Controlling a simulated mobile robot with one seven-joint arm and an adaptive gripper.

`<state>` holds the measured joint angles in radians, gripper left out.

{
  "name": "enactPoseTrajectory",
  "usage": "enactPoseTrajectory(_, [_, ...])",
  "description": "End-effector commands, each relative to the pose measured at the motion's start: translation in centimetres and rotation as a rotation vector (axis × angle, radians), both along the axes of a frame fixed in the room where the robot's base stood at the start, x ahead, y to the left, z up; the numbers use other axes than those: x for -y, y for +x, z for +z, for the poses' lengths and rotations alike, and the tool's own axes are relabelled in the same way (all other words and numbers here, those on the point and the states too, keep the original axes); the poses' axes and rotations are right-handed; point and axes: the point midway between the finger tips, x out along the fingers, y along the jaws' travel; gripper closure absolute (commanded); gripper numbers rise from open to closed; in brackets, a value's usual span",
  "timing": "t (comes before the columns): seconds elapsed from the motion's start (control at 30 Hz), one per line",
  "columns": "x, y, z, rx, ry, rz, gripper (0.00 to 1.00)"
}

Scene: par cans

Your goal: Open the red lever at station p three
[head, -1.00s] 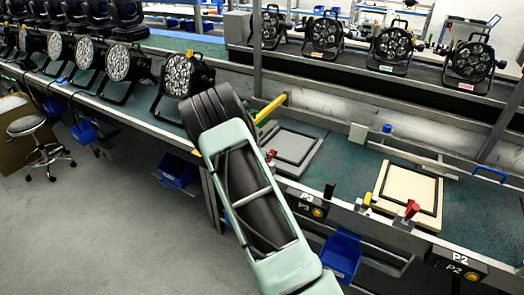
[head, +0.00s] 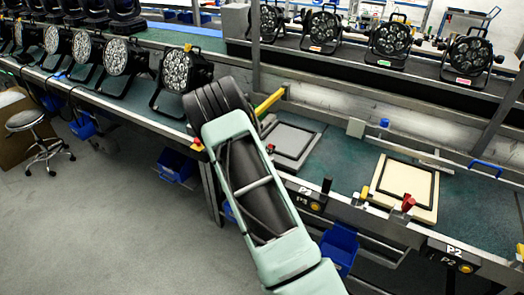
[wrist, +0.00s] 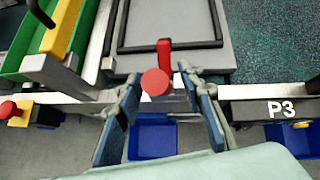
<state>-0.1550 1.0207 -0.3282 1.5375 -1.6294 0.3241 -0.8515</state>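The red lever (wrist: 156,82) at station P3 shows in the wrist view as a round red knob with a red handle behind it, at the front edge below a grey framed pad (wrist: 175,30). In the head view a small bit of the red lever (head: 270,148) shows beside my arm. The P3 sign (wrist: 280,109) is right of it; it also shows in the head view (head: 305,193). My gripper (wrist: 160,78) is open. Its two fingers stand on either side of the lever, with gaps visible; contact is not seen. In the head view my arm hides the gripper.
A green tray with a yellow bar (wrist: 62,28) and a post (wrist: 55,75) stand close left of the lever. A red button on a yellow box (wrist: 12,110) is further left. A blue bin (wrist: 153,140) hangs below. Station P2 (head: 453,250) has another red lever (head: 408,202).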

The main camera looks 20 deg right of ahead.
Motion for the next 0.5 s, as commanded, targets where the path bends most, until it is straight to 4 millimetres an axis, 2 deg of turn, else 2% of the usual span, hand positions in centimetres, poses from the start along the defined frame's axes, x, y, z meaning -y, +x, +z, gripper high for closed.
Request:
enactPoseTrajectory(0.27, [-0.1, -0.1, 0.3, 0.002, -0.001, 0.0, 0.65])
enactPoseTrajectory(0.5, [-1.9, -1.8, 2.4, 0.001, 0.0, 0.002, 0.65])
